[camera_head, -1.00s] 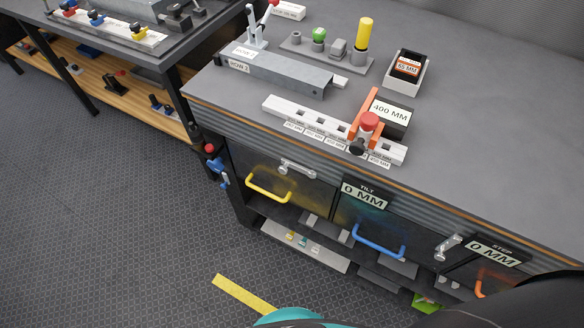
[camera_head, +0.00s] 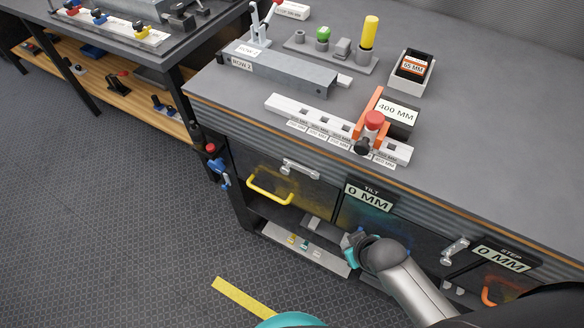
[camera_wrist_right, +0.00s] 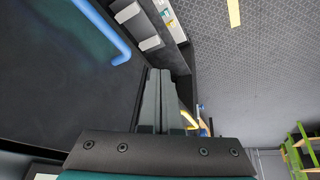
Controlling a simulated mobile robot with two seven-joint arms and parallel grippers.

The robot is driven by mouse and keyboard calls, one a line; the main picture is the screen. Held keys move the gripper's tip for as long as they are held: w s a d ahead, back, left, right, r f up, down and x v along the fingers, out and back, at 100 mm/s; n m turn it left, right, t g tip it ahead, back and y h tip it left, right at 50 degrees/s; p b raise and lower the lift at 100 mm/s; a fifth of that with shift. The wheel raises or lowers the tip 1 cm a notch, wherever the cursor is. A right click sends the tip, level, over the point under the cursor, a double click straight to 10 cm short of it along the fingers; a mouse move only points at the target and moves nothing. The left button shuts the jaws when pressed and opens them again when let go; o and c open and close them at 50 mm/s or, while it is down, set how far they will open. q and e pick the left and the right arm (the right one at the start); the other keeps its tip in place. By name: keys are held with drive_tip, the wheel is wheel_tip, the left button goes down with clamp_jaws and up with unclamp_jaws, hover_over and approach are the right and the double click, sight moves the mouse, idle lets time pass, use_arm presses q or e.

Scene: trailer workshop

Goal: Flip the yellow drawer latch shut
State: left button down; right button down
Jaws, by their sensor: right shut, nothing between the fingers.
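The drawer with the yellow handle (camera_head: 270,191) is at the left of the bench front. Its silver latch (camera_head: 300,168) sits near the drawer's upper right, lying nearly along the top edge. My right gripper (camera_head: 352,243) is in front of the blue-handled drawer, to the right of and below that latch and apart from it. In the right wrist view its fingers (camera_wrist_right: 159,73) are shut and empty. Part of the yellow handle (camera_wrist_right: 189,119) shows beyond them. The latch does not show clearly there. My left gripper is not in view.
A blue handle (camera_wrist_right: 103,30) is close by in the wrist view. A second silver latch (camera_head: 455,250) sits further right, by the orange handle (camera_head: 488,294). A blue clamp-like part (camera_head: 219,170) hangs at the bench's left corner. The floor in front is open.

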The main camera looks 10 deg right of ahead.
drive_tip(key=w+a+r+n+t+y, duration=0.1)
drive_tip(key=w+a+r+n+y, duration=0.1)
drive_tip(key=r, duration=0.6)
drive_tip(key=w+a+r+n+t+y, duration=0.1)
drive_tip(key=w+a+r+n+y, duration=0.1)
drive_tip(key=r, duration=0.6)
drive_tip(key=w+a+r+n+t+y, duration=0.1)
drive_tip(key=w+a+r+n+y, duration=0.1)
drive_tip(key=r, duration=0.6)
drive_tip(key=shift+w+r+n+y+b, duration=0.15)
drive_tip(key=shift+w+n+y+b, duration=0.25)
drive_tip(key=shift+w+n, duration=0.55)
drive_tip(key=shift+w+a, duration=0.1)
drive_tip(key=shift+w, duration=0.05)
drive_tip(key=b, duration=0.3)
hover_over(292, 167)
drive_tip(key=s, duration=0.4)
wheel_tip(292, 167, down, 8)
drive_tip(key=shift+w+a+f+b, duration=0.15)
drive_tip(key=shift+w+f+b, duration=0.05)
drive_tip(key=shift+f, duration=0.25)
drive_tip(key=shift+w+a+f+b, duration=0.15)
drive_tip(key=shift+f, duration=0.25)
